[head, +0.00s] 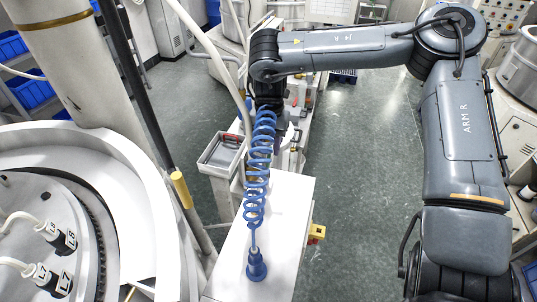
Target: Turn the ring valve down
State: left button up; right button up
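My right arm reaches in from the right, and its black wrist and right gripper (268,98) hang over the far end of the white bench. The fingers are small and mostly hidden behind the top of a blue coiled hose (259,160), so I cannot tell whether they are open or shut. The hose runs down to a blue cone-shaped fitting (257,267) on the bench's near part. I cannot make out the ring valve for certain; it may be hidden around the gripper. My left gripper is not in view.
The white bench top (290,200) is mostly bare. A grey tray (222,152) with items sits at its left. A yellow part (317,232) sticks out on its right. A large round machine (120,165) fills the left. Green floor (365,200) lies open to the right.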

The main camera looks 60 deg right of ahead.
aim_at(269, 151)
jog(key=shift+f+p, duration=0.3)
jog(key=shift+f, duration=1.9)
jog(key=shift+c, duration=0.3)
grip_shut()
